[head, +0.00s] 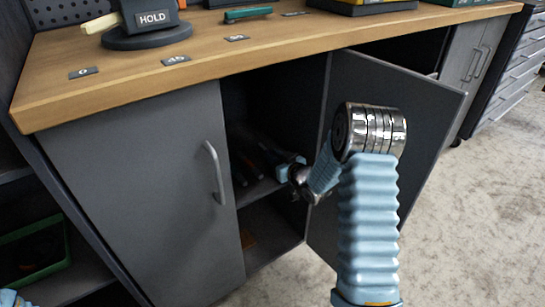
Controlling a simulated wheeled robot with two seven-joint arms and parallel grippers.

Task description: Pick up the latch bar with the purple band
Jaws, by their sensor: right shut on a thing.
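My right arm reaches through the open cabinet door, and its gripper (276,158) is inside the dark cabinet, near the shelf. It is shut on a dark bar, mostly hidden by the gripper and the shadow. Other dark bar-like things (241,166) lie on the shelf to its left. No purple band can be made out on any of them. My left gripper is out of the picture; only a small bit of my left arm shows at the bottom left corner.
The open right door (425,125) stands close beside my right arm. The left door (145,190) is closed. The wooden worktop (225,58) is above, with a HOLD stand (150,38) and a green-handled tool (247,14). A green bin (35,250) is at lower left.

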